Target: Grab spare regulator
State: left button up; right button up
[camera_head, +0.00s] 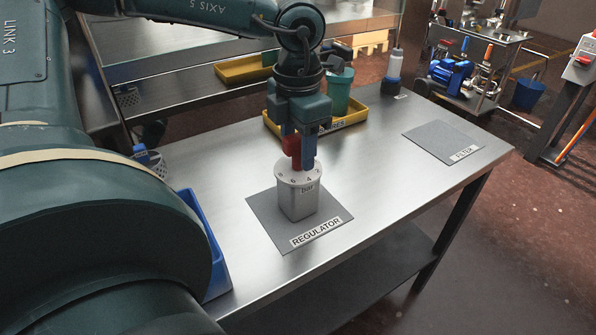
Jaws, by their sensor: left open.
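The regulator (298,200), a pale grey cup-shaped body with a white dial marked "bar", stands upright on a dark grey mat labelled REGULATOR (270,222). My left gripper (300,160) points down right over the dial, open. One finger shows blue, and a red part shows beside it. The fingertips overlap the back of the dial in the picture; I cannot tell if they touch it. Behind the gripper is a yellow tray (351,119) with a partly hidden label ending in "RES". A green cup-shaped item (339,92) stands in it. My right gripper is not in view.
An empty-looking mat labelled FILTER (440,138) lies to the right. A dark bottle with a pale top (392,75) stands at the back. A blue bin (207,240) sits at the left edge, partly behind my arm. Bare steel table (375,175) lies between the mats.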

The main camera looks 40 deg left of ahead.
pick_arm(q)
jog(key=shift+f, duration=0.1)
jog(key=shift+c, duration=0.2)
grip_shut()
dwell(1.2)
